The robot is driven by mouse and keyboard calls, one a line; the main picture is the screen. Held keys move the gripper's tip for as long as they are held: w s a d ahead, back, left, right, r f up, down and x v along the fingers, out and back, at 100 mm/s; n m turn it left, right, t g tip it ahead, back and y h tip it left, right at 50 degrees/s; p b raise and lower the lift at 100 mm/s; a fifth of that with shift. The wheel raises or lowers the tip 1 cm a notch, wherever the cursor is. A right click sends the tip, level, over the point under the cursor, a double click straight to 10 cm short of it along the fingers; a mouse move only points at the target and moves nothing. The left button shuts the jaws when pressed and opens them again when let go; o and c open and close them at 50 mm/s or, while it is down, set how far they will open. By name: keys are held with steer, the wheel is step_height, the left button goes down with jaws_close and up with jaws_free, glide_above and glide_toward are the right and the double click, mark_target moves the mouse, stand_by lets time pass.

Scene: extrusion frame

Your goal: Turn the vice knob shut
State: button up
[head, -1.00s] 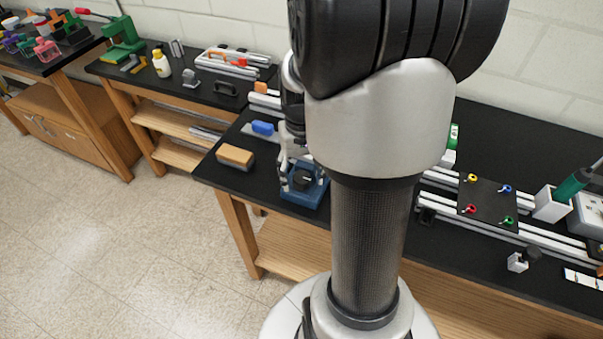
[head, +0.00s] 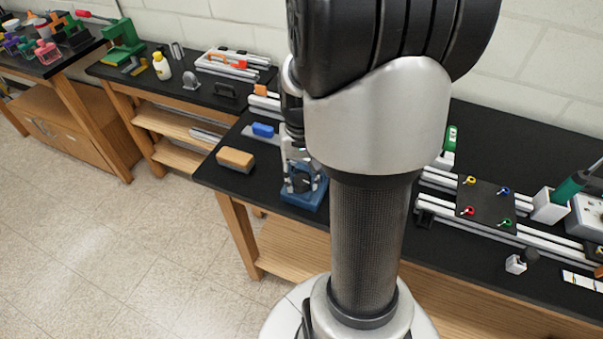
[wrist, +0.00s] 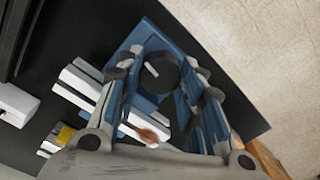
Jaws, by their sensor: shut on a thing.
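The blue vice (head: 303,198) stands at the front left corner of the black bench, partly behind my arm. Its round black knob (wrist: 160,73) shows in the wrist view, with a pale mark on its top. My gripper (wrist: 164,78) is over the vice, with one finger on each side of the knob, and is shut on it. In the head view my gripper (head: 303,176) points down onto the vice. Its fingers hide part of the vice and the knob.
A tan block (head: 235,159) and a blue block (head: 263,130) lie left of and behind the vice. Aluminium rails (head: 470,219) and a dark panel (head: 484,205) with coloured pieces are to the right. The bench edge is close in front of the vice.

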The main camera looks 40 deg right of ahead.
mark_target(301, 180)
steer(key=shift+m, duration=0.8)
steer(key=o, duration=1.1)
steer(key=shift+c, duration=0.2)
step_height(301, 180, up, 12)
